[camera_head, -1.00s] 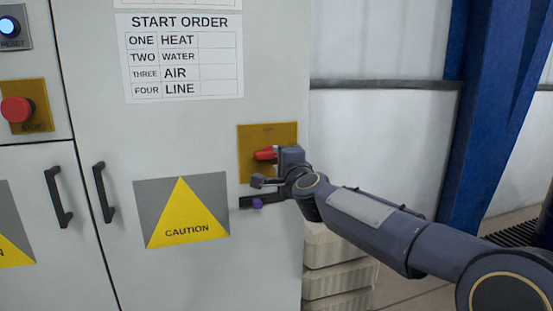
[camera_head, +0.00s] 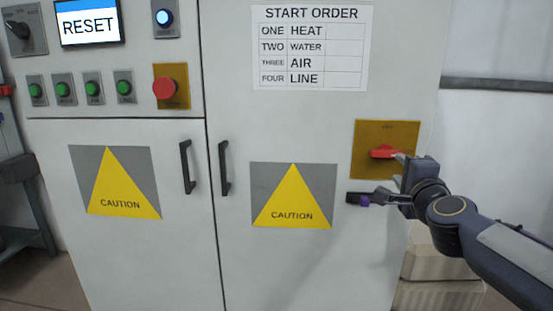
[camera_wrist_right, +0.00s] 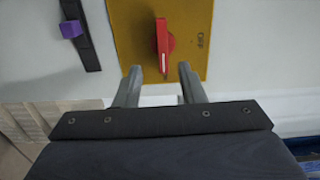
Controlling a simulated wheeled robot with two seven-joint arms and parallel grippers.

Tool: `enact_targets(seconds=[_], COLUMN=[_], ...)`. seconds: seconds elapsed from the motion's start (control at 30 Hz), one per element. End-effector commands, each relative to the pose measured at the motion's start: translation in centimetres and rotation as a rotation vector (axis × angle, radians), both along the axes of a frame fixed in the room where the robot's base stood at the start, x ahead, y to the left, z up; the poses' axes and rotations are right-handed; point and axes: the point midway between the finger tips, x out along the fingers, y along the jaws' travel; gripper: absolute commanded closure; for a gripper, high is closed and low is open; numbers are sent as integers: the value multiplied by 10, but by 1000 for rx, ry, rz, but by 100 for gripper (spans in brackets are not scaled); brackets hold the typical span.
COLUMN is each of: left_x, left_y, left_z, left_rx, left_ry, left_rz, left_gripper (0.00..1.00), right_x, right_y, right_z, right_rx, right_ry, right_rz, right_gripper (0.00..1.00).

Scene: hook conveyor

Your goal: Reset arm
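My right gripper (camera_head: 396,173) is at the cabinet's right side, beside a red rotary switch (camera_head: 382,152) on a yellow plate (camera_head: 368,137). In the right wrist view the gripper (camera_wrist_right: 160,77) is open, with empty space between its fingers. The red switch (camera_wrist_right: 163,45) lies just ahead, its near end between the fingertips in the picture, with a gap on each side. Its handle lies horizontal in the head view. Contact cannot be told. My left gripper is not in view. A screen (camera_head: 88,24) reads RESET, and a blue-lit RESET button (camera_head: 163,18) is right of it.
The cabinet also has a red push button (camera_head: 165,88), several green buttons (camera_head: 94,88), and two black door handles (camera_head: 187,167). A dark bar with a purple block (camera_head: 364,200) is below the yellow plate. Pale stacked crates (camera_head: 440,262) stand at the right.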

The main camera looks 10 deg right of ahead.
Motion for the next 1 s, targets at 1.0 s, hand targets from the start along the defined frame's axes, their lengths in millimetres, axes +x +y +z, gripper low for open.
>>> enact_targets(seconds=[1.0], left_x=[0], left_y=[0], left_z=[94], left_rx=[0], left_ry=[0], left_rz=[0], left_gripper=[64], right_x=[-296], right_y=[151], right_z=[-177], right_rx=[-958], right_ry=[788], right_rz=[1101], right_gripper=[64])
